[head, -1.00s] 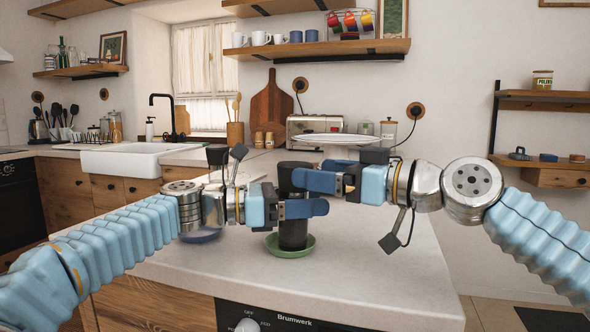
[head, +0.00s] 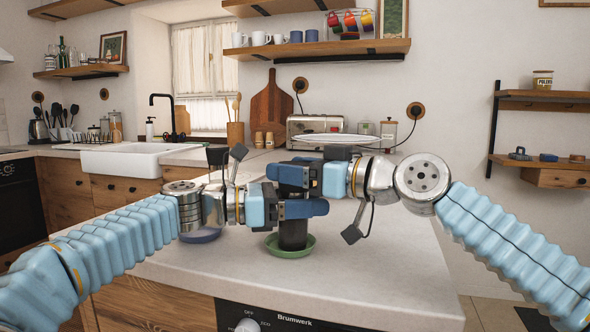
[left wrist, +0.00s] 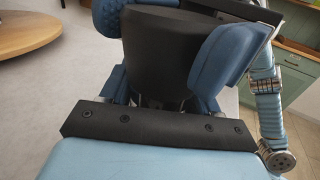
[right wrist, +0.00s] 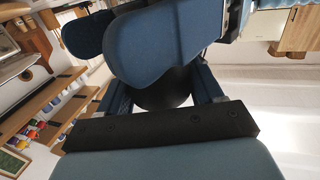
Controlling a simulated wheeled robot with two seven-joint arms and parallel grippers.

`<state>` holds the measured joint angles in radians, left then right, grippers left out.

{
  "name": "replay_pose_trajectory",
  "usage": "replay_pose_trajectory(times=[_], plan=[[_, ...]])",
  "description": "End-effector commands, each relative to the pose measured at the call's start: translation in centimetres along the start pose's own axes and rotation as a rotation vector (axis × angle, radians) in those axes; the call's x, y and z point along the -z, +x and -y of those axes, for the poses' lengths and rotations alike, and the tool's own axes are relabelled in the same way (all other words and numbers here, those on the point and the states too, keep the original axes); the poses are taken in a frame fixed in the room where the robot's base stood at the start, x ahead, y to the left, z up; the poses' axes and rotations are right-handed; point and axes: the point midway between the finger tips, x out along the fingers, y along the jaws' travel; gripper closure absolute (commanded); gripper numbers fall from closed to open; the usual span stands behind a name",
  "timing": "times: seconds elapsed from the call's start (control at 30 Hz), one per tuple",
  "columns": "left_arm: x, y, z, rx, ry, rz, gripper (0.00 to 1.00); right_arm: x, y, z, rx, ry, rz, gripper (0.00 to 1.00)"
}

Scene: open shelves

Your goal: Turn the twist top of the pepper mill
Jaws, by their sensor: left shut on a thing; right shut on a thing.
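The black pepper mill (head: 293,236) stands upright in a green saucer (head: 290,251) on the counter. My left gripper (head: 306,208) comes in from the left and is shut on the mill's body. The dark body (left wrist: 160,50) fills the space between the blue fingers in the left wrist view. My right gripper (head: 288,173) comes in from the right, just above the left one, and is shut on the mill's twist top. The grippers hide most of the mill's upper part. In the right wrist view only a dark part of the mill (right wrist: 168,92) shows behind the fingers.
A blue dish (head: 200,236) sits on the counter behind my left forearm. A toaster (head: 305,128), a white plate (head: 335,139) and jars stand behind the grippers. The counter (head: 370,265) is clear at the front and right.

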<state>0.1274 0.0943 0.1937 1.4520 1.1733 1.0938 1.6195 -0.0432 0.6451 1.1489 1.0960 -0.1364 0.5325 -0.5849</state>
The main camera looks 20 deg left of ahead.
Motion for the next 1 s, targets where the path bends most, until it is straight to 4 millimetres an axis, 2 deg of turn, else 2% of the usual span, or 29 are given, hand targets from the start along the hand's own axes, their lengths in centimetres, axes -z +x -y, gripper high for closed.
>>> replay_pose_trajectory(times=[0.37,1.0], plan=[[0.11,-0.01,-0.02,0.000,0.000,-0.002,0.59,-0.05,0.11,0.14,-0.048,-0.005,0.008,0.65],[0.04,0.10,0.12,0.004,0.001,0.000,0.58,-0.61,0.62,0.53,-0.375,-0.003,0.039,0.65]])
